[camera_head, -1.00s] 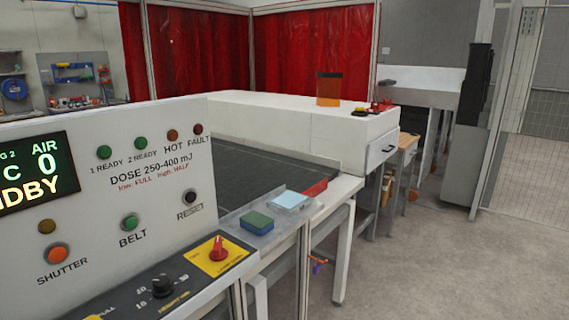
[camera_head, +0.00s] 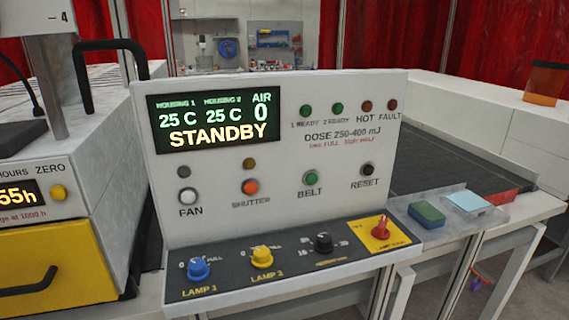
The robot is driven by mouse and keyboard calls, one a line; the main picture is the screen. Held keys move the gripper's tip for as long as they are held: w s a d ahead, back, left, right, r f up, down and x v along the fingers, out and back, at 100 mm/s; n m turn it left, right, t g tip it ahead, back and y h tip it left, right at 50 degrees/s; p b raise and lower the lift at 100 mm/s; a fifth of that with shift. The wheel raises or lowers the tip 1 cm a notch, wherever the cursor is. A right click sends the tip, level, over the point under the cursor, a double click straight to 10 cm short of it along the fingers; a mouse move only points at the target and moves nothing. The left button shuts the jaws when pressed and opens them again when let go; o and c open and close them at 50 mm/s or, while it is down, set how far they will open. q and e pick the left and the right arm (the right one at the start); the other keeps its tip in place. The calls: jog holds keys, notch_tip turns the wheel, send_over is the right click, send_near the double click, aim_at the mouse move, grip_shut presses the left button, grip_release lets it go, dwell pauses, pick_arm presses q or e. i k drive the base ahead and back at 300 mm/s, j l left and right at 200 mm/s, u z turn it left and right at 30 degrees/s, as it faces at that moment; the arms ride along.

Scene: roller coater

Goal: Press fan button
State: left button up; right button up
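The fan button (camera_head: 189,196) is a round white button at the lower left of the white control panel (camera_head: 290,170), above the label FAN. A dark, unlit indicator (camera_head: 184,172) sits just above it. The display (camera_head: 213,122) reads STANDBY, 25 C for both housings and AIR 0. To the right of the fan button are the orange shutter button (camera_head: 250,187), the green belt button (camera_head: 311,178) and the black reset button (camera_head: 367,170). Neither of my grippers shows in the head view, and nothing visible covers the fan button.
Below the buttons, a sloped shelf carries the blue lamp 1 knob (camera_head: 198,269), yellow lamp 2 knob (camera_head: 262,257), a black knob (camera_head: 323,243) and a red switch (camera_head: 380,228). A yellow-fronted cabinet (camera_head: 60,265) stands left. A dark conveyor belt (camera_head: 440,165) lies behind right.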

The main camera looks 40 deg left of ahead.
aim_at(187, 197)
jog(key=u, duration=1.7)
